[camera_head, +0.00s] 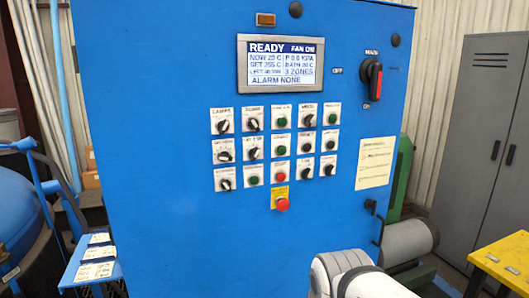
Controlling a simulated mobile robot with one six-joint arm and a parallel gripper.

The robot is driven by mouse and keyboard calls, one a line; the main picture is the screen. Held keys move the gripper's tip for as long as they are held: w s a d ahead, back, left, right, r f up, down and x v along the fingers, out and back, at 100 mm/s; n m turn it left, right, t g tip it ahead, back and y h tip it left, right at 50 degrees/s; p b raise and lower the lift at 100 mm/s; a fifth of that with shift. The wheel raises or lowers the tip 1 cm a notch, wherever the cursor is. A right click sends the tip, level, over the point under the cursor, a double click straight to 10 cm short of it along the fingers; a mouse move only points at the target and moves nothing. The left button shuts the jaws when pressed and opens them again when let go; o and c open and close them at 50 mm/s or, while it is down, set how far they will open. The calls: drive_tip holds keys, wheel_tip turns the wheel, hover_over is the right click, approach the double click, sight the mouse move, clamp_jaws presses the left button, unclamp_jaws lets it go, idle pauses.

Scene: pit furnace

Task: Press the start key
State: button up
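A blue control cabinet (150,150) fills the middle of the view. Its front carries a grid of small white label plates with black rotary knobs and round push buttons. A red button (280,177) sits in the bottom row. The labels are too small for me to tell which one is the start key. A white part of my arm shows at the bottom edge, below the panel. My gripper is not in view.
The display (281,64) reads READY and ALARM NONE. A red emergency stop (281,204) on a yellow plate sits below the buttons. A rotary main switch (374,79) is at the upper right. A grey locker (478,130) and yellow table (508,258) stand to the right.

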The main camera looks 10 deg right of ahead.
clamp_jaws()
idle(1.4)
